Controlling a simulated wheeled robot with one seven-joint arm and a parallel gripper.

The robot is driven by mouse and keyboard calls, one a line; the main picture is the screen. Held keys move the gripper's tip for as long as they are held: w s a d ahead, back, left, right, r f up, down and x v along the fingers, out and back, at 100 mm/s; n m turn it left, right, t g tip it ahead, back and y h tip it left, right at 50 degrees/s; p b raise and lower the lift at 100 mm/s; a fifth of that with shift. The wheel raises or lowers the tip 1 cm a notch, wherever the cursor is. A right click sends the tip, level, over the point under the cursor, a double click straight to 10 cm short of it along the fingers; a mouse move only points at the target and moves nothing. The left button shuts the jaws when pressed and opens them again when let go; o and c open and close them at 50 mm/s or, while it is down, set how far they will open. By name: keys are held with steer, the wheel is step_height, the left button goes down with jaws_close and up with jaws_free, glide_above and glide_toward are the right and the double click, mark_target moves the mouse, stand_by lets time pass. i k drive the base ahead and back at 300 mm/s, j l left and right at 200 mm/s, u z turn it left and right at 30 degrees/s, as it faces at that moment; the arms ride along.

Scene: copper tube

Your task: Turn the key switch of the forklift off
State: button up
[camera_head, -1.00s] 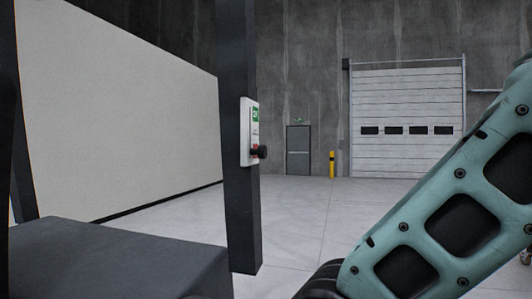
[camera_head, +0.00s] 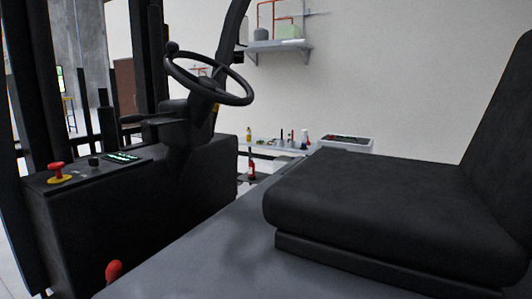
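The forklift's cab fills the view. Its dark console (camera_head: 105,195) is at the left, below the steering wheel (camera_head: 208,80). On the console top are a red mushroom button on a yellow base (camera_head: 58,171), a small dark round knob (camera_head: 94,161) and a small lit display (camera_head: 124,157). The small knob may be the key switch; it is too small to tell, and its turned position cannot be read. My gripper and arm are not in view.
The black seat (camera_head: 390,205) takes up the right side. A red-topped lever (camera_head: 113,270) stands low in front of the console. Behind are a wall shelf (camera_head: 275,45) and a low bench (camera_head: 275,147) with bottles and tools.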

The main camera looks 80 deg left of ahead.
mark_target(94, 162)
steer(key=u, duration=3.4)
steer(key=i+j, duration=0.3)
steer(key=j, duration=0.2)
